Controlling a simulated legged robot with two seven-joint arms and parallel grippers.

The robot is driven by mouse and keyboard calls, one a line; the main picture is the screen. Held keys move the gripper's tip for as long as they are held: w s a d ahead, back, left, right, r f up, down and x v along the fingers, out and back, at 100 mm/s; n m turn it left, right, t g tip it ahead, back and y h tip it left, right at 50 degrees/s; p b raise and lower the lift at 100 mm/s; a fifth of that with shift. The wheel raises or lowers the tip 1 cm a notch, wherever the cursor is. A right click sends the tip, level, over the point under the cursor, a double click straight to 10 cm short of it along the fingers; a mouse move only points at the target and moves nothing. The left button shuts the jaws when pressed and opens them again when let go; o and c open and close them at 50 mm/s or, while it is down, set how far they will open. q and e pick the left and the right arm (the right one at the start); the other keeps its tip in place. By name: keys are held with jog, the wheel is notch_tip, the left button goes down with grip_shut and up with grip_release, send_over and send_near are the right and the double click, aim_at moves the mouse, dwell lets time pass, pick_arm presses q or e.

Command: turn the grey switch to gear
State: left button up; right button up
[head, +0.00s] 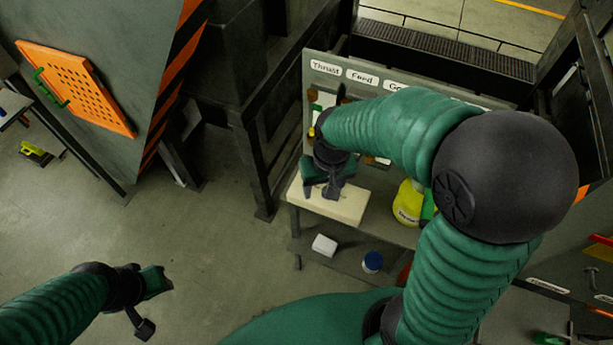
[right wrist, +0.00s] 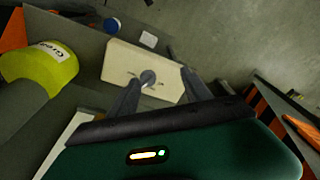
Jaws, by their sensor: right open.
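A cream box (head: 345,206) sits on the bench under my right gripper. In the right wrist view, the cream box (right wrist: 118,62) has a round grey switch (right wrist: 148,78) on top, with small dark marks beside it that are too small to read. My right gripper (head: 322,190) points down at the box. In the right wrist view my right gripper (right wrist: 160,80) is open, with one finger on each side of the switch; I cannot tell whether they touch it. In the head view the gripper hides the switch. My left gripper (head: 148,302) is open and empty, over the floor at lower left.
A grey panel (head: 345,63) behind the box carries labels "Thrust", "Feed" and one starting "G", partly hidden by my arm. A yellow bottle (head: 407,200) stands right of the box. A white block (head: 324,245) and a blue-lidded jar (head: 372,262) sit lower.

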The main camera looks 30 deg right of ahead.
jog(key=w+d+r+m+g+p, duration=0.1)
jog(key=w+d+r+m+p, duration=0.2)
jog(key=r, duration=0.4)
jog(key=f, duration=0.5)
jog(key=d+f, duration=0.1)
jog(key=f, duration=0.4)
jog(key=w+f, duration=0.1)
jog(key=f, duration=0.5)
jog(key=shift+d+f+p, duration=0.1)
jog(key=shift+d+p, duration=0.15)
jog(key=shift+p, duration=0.15)
jog(key=shift+d+f, duration=0.1)
jog(key=shift+f, duration=0.2)
jog(key=shift+c, duration=0.3)
jog(key=shift+c, duration=1.2)
grip_shut()
